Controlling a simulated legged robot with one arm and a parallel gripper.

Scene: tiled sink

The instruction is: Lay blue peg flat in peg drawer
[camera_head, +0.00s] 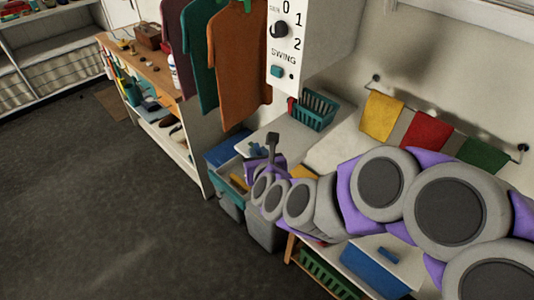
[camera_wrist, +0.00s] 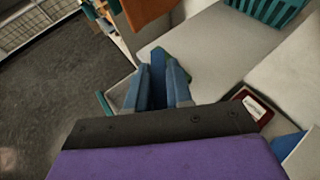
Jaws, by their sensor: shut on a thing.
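My gripper (camera_wrist: 160,75) is shut on the blue peg (camera_wrist: 158,62), which shows as a dark blue piece between the two blue-grey fingers in the wrist view. In the head view my gripper (camera_head: 264,150) is small and near the middle, with a bit of blue (camera_head: 255,149) beside it. The peg drawer (camera_head: 222,184) seems to be the open teal-edged tray below and left of my gripper, with a yellow piece (camera_head: 239,183) in it. Its teal edge (camera_wrist: 104,105) shows left of the fingers in the wrist view. My arm hides part of the drawer.
A pale counter (camera_head: 283,138) with a teal basket (camera_head: 314,109) lies behind my gripper. A grey bin (camera_head: 262,231) stands below. Coloured cloths (camera_head: 426,132) hang on the wall. The dark floor at left is clear.

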